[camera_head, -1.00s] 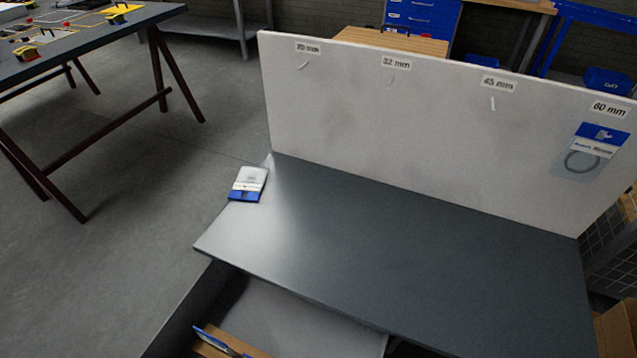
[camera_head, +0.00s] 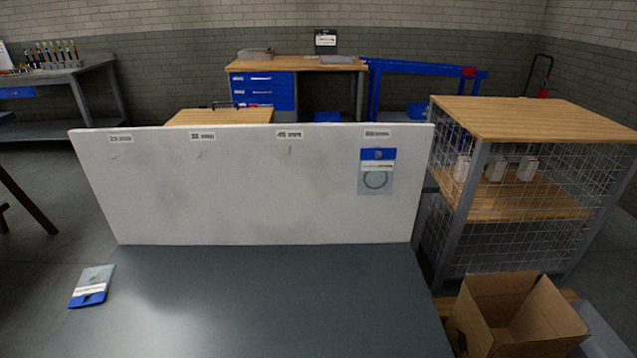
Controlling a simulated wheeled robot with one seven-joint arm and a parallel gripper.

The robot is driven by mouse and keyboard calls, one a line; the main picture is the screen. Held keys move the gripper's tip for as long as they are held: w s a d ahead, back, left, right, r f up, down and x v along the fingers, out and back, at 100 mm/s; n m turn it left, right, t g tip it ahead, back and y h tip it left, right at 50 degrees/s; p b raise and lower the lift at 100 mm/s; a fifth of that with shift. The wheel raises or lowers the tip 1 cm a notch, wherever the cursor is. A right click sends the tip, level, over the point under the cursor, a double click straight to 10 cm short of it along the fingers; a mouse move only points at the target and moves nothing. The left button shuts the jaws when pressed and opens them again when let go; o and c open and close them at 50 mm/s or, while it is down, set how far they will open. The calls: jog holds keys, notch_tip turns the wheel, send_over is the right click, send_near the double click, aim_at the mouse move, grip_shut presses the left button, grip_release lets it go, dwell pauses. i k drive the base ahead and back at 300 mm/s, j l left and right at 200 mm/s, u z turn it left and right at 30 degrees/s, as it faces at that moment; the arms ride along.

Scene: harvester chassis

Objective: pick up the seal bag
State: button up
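One seal bag (camera_head: 92,286), clear with a white label and a blue end, lies flat at the left edge of the dark grey tabletop (camera_head: 250,300). A second seal bag (camera_head: 377,172) with a blue header and a dark ring inside hangs on the white board (camera_head: 250,205) under the rightmost size label. The other pegs, under the labels to its left, look bare. My gripper is not in view.
An open cardboard box (camera_head: 515,318) stands low at the right. A wire-mesh shelf unit (camera_head: 535,120) with white containers stands right of the board. A workbench with blue drawers (camera_head: 262,90) is behind. The grey tabletop is otherwise clear.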

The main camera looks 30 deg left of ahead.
aim_at(94, 283)
jog(key=k+j+z, duration=0.15)
jog(key=z, duration=0.3)
jog(key=k+j+z, duration=0.25)
jog(key=z, duration=0.2)
jog(key=k+j+z, duration=0.1)
jog(key=z, duration=0.35)
jog(key=k+z, duration=0.45)
jog(key=k+j+z, duration=0.1)
jog(key=k, duration=0.5)
jog(key=k+j+z, duration=0.1)
jog(key=k+j, duration=0.2)
jog(key=k, duration=0.3)
jog(key=k+j+u, duration=0.45)
jog(key=k+j, duration=0.15)
jog(key=k+j+u, duration=0.25)
jog(key=j, duration=0.2)
jog(key=k+j+u, duration=0.25)
jog(key=j, duration=0.2)
jog(key=i, duration=0.05)
